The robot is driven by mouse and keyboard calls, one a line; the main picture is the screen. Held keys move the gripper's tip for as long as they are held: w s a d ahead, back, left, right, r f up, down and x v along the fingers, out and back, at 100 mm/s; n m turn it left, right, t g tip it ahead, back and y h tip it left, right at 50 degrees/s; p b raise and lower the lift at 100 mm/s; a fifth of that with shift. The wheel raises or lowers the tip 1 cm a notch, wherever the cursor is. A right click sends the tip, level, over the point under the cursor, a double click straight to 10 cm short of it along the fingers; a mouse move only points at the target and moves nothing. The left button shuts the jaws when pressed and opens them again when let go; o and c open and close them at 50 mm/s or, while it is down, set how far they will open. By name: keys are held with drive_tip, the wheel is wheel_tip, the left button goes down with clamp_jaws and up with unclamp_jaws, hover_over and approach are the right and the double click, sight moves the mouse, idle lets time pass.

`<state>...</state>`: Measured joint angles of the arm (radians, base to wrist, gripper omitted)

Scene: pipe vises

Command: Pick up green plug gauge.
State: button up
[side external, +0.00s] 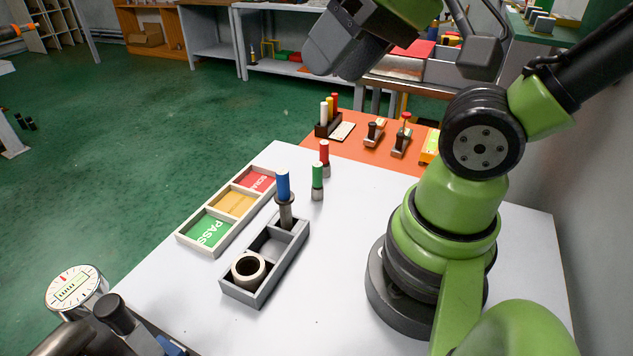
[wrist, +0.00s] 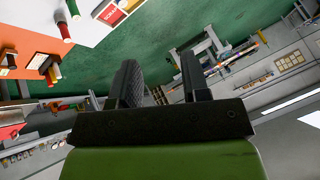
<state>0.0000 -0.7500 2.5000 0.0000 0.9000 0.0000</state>
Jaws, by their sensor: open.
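The green plug gauge (side external: 317,176) stands upright on the white table, green handle up over a grey metal lower part. It is just in front of the red plug gauge (side external: 324,156) and right of the blue one. My gripper is high above the table at the top of the side view, well apart from the gauge. In the wrist view my gripper (wrist: 160,77) is open and empty, its two dark fingers apart, facing the floor and far shelving.
A sorting tray (side external: 182,239) with green, yellow and red sections is left. An orange mat (side external: 375,157) holds several tools behind.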

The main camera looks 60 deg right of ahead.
drive_tip(key=shift+o, duration=0.8)
